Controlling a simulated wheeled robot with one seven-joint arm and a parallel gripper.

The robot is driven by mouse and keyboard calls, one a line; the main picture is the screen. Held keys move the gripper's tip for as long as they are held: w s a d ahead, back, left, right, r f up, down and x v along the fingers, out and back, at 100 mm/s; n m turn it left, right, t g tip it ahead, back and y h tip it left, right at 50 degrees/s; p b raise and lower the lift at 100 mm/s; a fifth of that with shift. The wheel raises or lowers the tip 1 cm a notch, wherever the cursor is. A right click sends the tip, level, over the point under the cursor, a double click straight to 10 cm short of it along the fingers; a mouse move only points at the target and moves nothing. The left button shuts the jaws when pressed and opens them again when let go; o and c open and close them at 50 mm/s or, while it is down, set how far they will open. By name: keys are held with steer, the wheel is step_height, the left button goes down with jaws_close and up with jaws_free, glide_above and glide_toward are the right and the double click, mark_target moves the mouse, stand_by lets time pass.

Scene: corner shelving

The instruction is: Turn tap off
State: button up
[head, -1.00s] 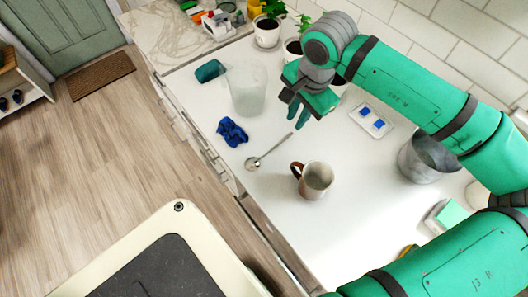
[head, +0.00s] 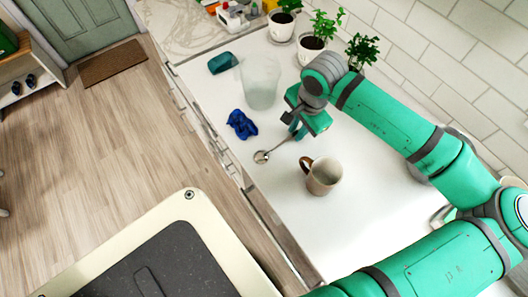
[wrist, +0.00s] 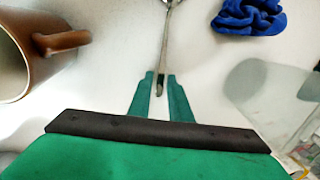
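No tap shows in any view. My gripper (head: 297,132) is low over the white counter (head: 290,215), at the handle end of a metal spoon (head: 262,156). In the wrist view, the two green fingers of my gripper (wrist: 161,86) are apart. The spoon handle (wrist: 166,45) runs between them with a gap on each side, and nothing appears gripped. I cannot tell the finger height above the handle.
A brown-and-white mug (head: 322,176) stands close to the spoon. A crumpled blue cloth (head: 242,124), a clear glass (head: 260,82) and a teal object (head: 222,62) lie beyond. Potted plants (head: 313,46) line the back.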

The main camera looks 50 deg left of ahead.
jaws_close()
steer(key=shift+w, duration=0.1)
steer(key=shift+w, duration=0.1)
steer(key=shift+r, duration=0.1)
